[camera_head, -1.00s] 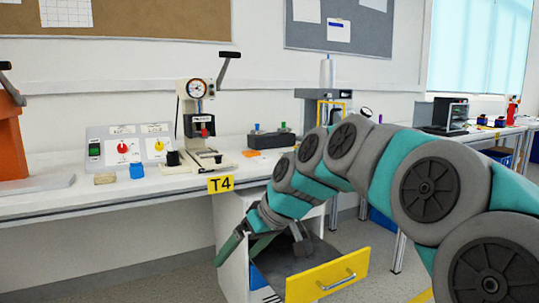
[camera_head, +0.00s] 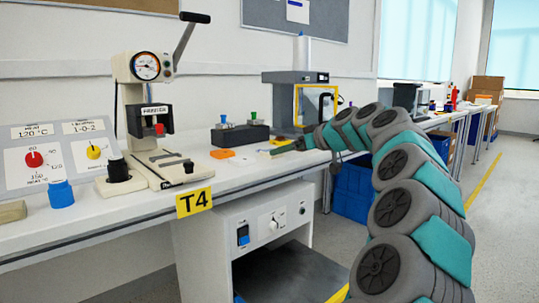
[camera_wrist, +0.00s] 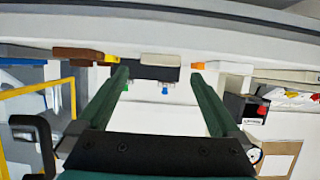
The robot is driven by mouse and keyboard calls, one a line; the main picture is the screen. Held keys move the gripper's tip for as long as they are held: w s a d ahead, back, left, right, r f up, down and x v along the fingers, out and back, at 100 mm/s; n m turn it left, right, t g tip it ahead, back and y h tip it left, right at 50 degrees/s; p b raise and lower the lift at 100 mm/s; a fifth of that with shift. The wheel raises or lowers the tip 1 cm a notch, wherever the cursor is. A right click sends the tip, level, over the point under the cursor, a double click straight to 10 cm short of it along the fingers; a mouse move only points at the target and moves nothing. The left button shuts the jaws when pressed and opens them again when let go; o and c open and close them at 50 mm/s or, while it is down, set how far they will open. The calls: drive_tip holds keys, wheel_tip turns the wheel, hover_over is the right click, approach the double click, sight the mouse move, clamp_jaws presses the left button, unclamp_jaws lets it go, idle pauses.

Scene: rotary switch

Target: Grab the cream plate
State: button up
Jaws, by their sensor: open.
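My gripper (camera_head: 285,148) is low over the bench at the right of the black block, seen side-on in the head view. In the wrist view its two green fingers (camera_wrist: 159,74) are spread wide with nothing between them. A small pale yellowish piece (camera_head: 268,150) lies by the fingertips on the bench; it may be the cream plate, but it is too small to tell. The fingers partly hide that spot. I cannot tell whether they touch it.
A black block (camera_head: 240,135) with green and blue knobs and an orange plate (camera_head: 222,153) are on the bench. A cream press (camera_head: 150,130) stands left, a yellow-framed machine (camera_head: 298,100) behind.

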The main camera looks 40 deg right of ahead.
sight(266, 153)
drive_tip(key=shift+r+x, duration=0.15)
drive_tip(key=shift+x, duration=1.2)
drive_tip(key=shift+r+x, duration=0.1)
drive_tip(key=shift+x, duration=1.25)
drive_tip(key=shift+c, duration=0.2)
drive_tip(key=c, duration=1.3)
